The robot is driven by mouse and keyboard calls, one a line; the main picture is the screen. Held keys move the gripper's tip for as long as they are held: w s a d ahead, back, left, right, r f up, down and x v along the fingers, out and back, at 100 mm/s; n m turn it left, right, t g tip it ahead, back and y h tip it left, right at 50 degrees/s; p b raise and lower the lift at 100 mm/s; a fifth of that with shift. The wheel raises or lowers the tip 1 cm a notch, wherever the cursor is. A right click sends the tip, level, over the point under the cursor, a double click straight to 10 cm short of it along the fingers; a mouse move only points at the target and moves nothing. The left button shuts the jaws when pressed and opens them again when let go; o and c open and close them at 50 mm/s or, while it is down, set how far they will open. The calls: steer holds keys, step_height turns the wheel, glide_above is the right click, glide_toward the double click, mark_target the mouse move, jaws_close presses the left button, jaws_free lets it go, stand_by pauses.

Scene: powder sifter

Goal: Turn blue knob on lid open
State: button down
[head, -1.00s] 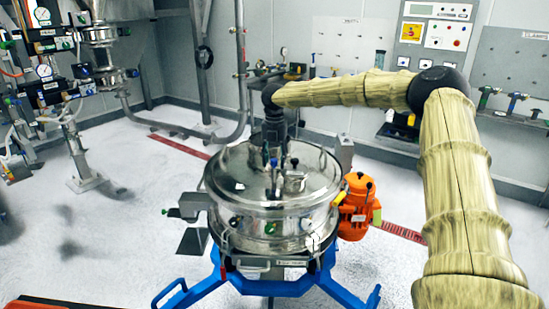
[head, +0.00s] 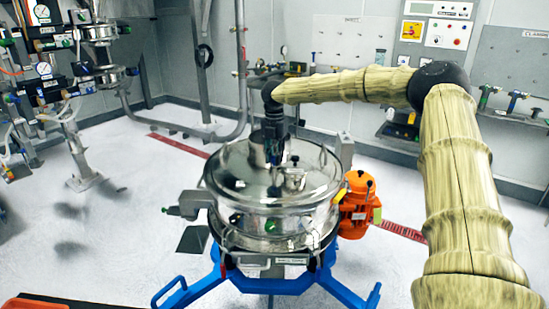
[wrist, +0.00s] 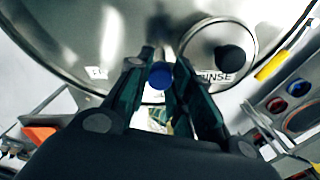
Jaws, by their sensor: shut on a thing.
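The round steel sifter lid (head: 235,175) lies flat on top of the sifter in the head view. My gripper (head: 280,158) reaches down to the back middle of this lid. In the wrist view the blue knob (wrist: 160,76) sits between the two dark green fingers of my gripper (wrist: 160,62), which are shut on it. The pipe or fitting under the knob is mostly hidden by the fingers. In the head view the knob cannot be made out behind my gripper.
A round port marked "RINSE" with a black knob (wrist: 230,59) stands close to the right finger in the wrist view. An orange motor (head: 357,205) is at the sifter's right side, above blue legs (head: 270,286). The floor at left is open.

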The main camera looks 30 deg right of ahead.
steer(key=m+b, duration=0.1)
steer(key=m, duration=0.3)
steer(key=shift+m+b, duration=0.3)
steer(key=shift+b, duration=0.05)
steer(key=m+b, duration=0.1)
steer(key=m, duration=0.2)
steer(key=shift+m, duration=0.3)
steer(key=m+b, duration=0.1)
steer(key=m, duration=0.2)
steer(key=shift+m+b, duration=0.3)
steer(key=shift+b, duration=0.1)
steer(key=shift+m+b, duration=0.7)
steer(key=shift+m, duration=1.2)
steer(key=shift+r, duration=0.1)
steer(key=c, duration=1.2)
jaws_free()
steer(key=shift+c, duration=0.2)
